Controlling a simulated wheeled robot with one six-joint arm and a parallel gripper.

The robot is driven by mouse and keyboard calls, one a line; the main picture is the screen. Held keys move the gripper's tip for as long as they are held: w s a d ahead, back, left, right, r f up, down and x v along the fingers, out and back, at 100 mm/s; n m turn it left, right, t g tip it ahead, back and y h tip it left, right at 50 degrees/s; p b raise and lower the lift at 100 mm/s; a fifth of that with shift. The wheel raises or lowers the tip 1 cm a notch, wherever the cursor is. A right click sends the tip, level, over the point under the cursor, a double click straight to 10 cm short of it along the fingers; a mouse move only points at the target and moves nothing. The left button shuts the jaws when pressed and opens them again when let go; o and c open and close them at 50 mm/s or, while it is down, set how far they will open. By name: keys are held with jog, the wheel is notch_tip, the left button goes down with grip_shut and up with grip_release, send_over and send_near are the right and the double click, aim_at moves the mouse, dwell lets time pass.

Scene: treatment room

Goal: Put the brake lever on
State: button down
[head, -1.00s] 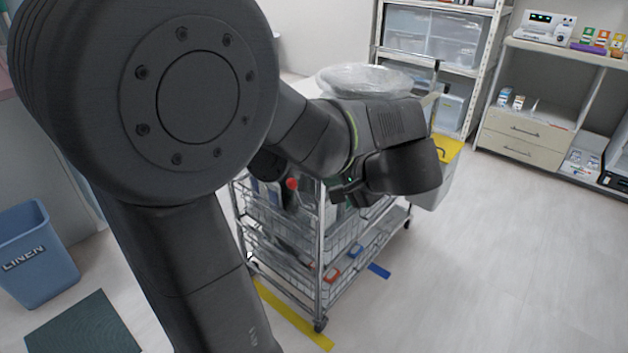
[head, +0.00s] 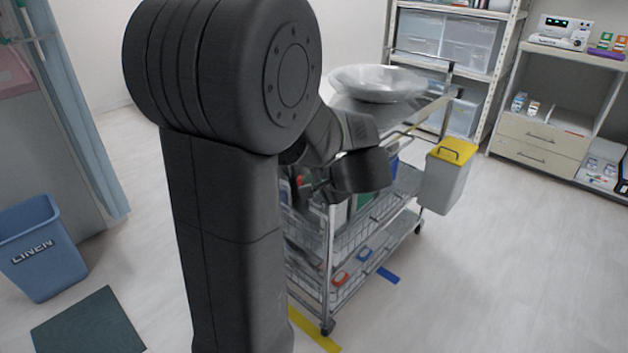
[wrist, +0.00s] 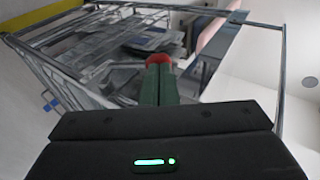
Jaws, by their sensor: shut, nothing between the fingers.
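The red knob (head: 304,179) of what looks like the brake lever sits at the near left side of the wire trolley (head: 331,260). My gripper (head: 318,190) is beside the knob, to its right in the head view. In the wrist view the green fingers (wrist: 158,70) are shut together with nothing between them, and a red end (wrist: 158,58) shows straight at their tips. I cannot tell whether they touch it. The lever's shaft is mostly hidden, so its position is unclear.
A clear-wrapped round basin (head: 378,82) stands on the trolley's top. A yellow-lidded bin (head: 447,180) hangs on its right side. A linen bin (head: 42,255) stands left. The floor at right is clear.

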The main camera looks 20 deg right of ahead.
jog(key=shift+w+a+r+p, duration=0.1)
jog(key=shift+r+p, duration=0.05)
jog(key=shift+p, duration=0.35)
jog(key=w+g+p, duration=0.1)
jog(key=p, duration=0.2)
jog(key=w+a+g+h+p, duration=0.1)
jog(key=g+p, duration=0.1)
jog(key=p, duration=0.2)
jog(key=w+g+p, duration=0.1)
jog(key=p, duration=0.3)
jog(key=shift+w+a+f+g+h, duration=0.25)
jog(key=shift+a+g+h, duration=0.05)
jog(key=shift+h, duration=0.1)
jog(key=shift+n+g, duration=0.3)
jog(key=shift+g, duration=0.2)
jog(key=w+f, duration=0.1)
jog(key=f, duration=0.1)
jog(key=w+a+f+p, duration=0.1)
jog(key=w+f, duration=0.1)
jog(key=shift+a, duration=0.1)
